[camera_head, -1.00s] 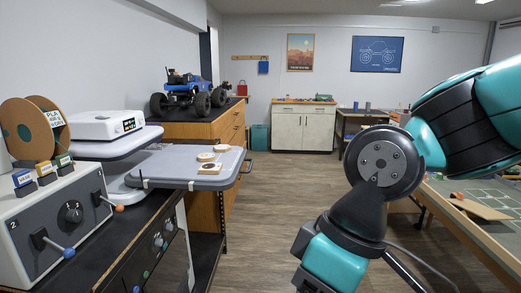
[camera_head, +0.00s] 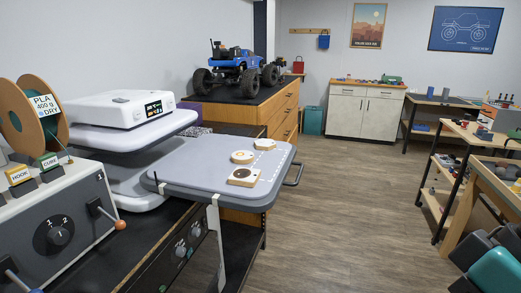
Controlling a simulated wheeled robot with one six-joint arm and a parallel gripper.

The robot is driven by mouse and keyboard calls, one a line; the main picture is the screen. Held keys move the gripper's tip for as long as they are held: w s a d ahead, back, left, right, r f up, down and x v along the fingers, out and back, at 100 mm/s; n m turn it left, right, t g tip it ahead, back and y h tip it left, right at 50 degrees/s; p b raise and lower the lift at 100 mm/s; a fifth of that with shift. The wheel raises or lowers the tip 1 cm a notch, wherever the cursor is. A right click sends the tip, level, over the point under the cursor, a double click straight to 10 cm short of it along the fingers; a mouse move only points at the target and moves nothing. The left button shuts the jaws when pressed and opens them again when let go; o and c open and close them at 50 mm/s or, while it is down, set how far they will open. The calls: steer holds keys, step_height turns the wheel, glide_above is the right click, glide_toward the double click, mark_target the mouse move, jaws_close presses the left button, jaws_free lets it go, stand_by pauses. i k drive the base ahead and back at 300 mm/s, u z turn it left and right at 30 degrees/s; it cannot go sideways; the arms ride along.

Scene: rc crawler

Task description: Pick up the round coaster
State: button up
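Three small pale wooden pieces lie on a grey flat platform (camera_head: 190,171) at left centre. The nearest is a square-edged piece (camera_head: 256,181) with a dark round mark. Behind it is a roundish piece (camera_head: 242,157), and farther back to the right is another small roundish piece (camera_head: 264,144). The last two look alike at this size, and I cannot tell for sure which is the round coaster. My gripper is out of view; only parts of my teal and black arm show at the bottom right, far from the platform.
A handle (camera_head: 294,174) sticks out at the platform's right end. A control box (camera_head: 60,230) with levers, a spool (camera_head: 38,112) and a white machine (camera_head: 118,108) stand at left. A blue truck (camera_head: 238,72) sits on a wooden cabinet. The central floor (camera_head: 350,210) is clear.

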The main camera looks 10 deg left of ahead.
mark_target(239, 157)
steer(key=u, duration=0.15)
steer(key=i, duration=0.65)
steer(key=u, duration=0.95)
steer(key=i, duration=0.6)
steer(key=u, duration=0.65)
